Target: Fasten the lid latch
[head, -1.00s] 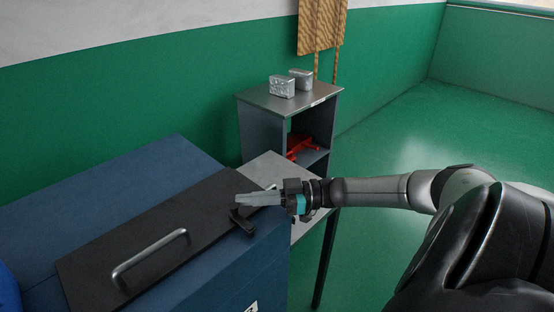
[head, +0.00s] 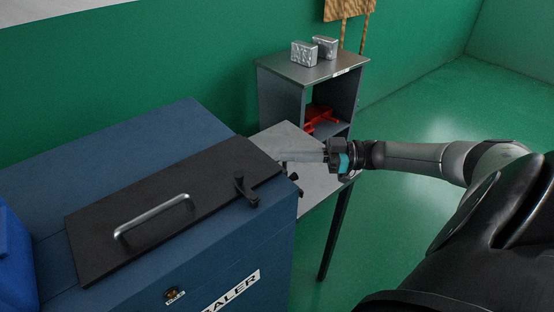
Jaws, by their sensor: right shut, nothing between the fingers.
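The black lid (head: 190,195) lies flat and closed on top of the blue baler (head: 110,150), with a metal bar handle (head: 152,216) on it. A small black latch (head: 245,190) with a raised knob sits at the lid's right front edge. I cannot tell whether it is fastened. My right gripper (head: 284,156) is shut and empty. Its fingers point left, beyond the lid's right end and apart from the latch. My left gripper is not in view.
A grey side table (head: 285,140) adjoins the baler. Behind it stands a grey cabinet (head: 281,95) with two foil-like blocks (head: 304,54) on top and a red object (head: 320,121) on its shelf. A blue object (head: 12,255) is at the left edge. Green floor is clear at right.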

